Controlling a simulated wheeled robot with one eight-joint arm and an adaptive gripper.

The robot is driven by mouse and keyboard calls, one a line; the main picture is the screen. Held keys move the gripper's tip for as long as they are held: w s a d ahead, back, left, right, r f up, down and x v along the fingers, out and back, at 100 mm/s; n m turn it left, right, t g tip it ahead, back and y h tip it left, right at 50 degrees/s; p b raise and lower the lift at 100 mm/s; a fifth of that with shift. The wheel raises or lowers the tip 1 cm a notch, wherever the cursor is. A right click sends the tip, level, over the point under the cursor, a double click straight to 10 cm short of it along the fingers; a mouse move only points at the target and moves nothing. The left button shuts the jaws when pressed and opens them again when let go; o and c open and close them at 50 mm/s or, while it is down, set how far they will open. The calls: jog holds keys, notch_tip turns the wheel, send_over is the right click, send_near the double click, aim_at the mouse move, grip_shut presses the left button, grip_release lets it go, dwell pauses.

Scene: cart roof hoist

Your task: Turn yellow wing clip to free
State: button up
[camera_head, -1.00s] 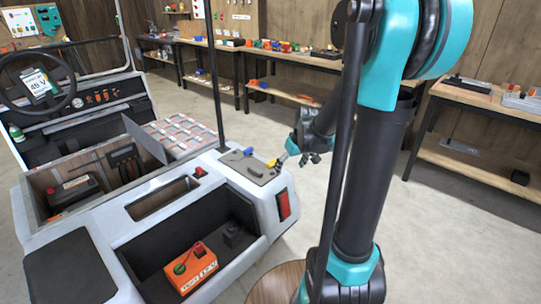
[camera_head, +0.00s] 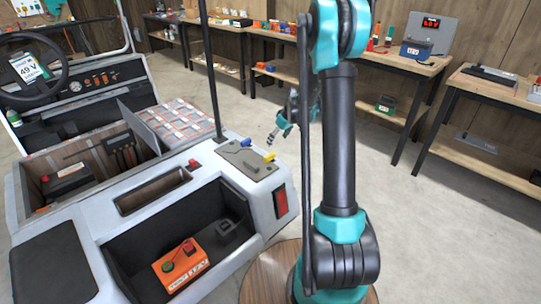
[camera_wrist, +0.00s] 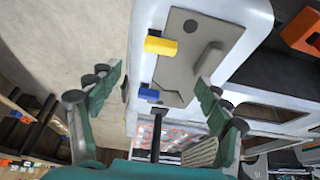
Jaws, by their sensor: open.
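The yellow wing clip (camera_head: 268,157) sits at the right end of a grey plate (camera_head: 252,166) on the cart's rear corner. In the wrist view, the yellow clip (camera_wrist: 161,46) lies across the plate's left edge; whether it is locked or free I cannot tell. A blue clip (camera_head: 246,142) sits on the same plate, and in the wrist view (camera_wrist: 149,93) it is below the yellow one. My gripper (camera_head: 275,132) is open and empty, just above the yellow clip and apart from it. In the wrist view, its spread fingers (camera_wrist: 160,82) frame the blue clip, with the yellow clip beyond.
A dark post (camera_head: 212,75) rises behind the plate. The cart's open rear bay holds an orange box (camera_head: 181,266). A red knob (camera_head: 193,165) is left of the plate. Workbenches (camera_head: 400,66) line the wall; the floor right of the cart is clear.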

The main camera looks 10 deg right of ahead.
aim_at(270, 155)
jog(key=x, duration=1.2)
jog(key=shift+f, duration=0.35)
jog(key=c, duration=1.2)
jog(key=shift+o, duration=0.2)
